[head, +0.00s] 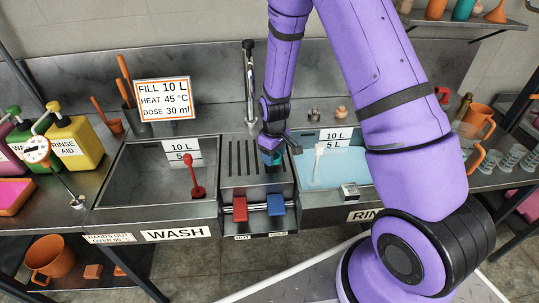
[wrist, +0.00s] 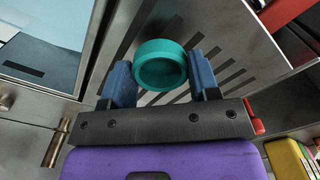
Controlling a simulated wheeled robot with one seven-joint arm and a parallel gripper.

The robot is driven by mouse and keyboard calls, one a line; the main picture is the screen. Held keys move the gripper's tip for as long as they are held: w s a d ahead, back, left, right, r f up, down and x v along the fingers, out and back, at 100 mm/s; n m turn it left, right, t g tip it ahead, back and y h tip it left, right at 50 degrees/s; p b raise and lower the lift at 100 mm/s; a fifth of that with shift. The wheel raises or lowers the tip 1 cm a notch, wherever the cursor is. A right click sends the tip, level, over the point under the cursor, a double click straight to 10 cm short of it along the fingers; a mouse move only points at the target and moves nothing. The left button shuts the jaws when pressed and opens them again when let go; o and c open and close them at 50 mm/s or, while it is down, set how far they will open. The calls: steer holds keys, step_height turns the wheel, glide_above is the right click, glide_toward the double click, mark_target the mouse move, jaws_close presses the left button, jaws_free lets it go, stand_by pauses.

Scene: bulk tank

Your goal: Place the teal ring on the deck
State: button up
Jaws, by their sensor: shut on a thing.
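The teal ring (wrist: 160,66) sits between the two blue fingers of my gripper (wrist: 162,78) in the wrist view, and the gripper is shut on it. Its open side faces the wrist camera. In the head view only a small part of the teal ring (head: 271,158) shows under my gripper (head: 273,151). The deck (head: 237,181) is the grey metal panel with dark slots between the two basins. It also fills the wrist view behind the ring (wrist: 232,32). The ring is over the deck; I cannot tell whether it touches it.
The wash basin (head: 130,190) with a red tool (head: 197,178) lies left of the deck. The rinse basin (head: 340,167) with water and a white tool (head: 318,155) lies right. A tap (head: 250,85) stands behind.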

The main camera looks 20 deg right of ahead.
steer(key=shift+f, duration=1.05)
steer(key=shift+f, duration=0.15)
steer(key=o, duration=0.9)
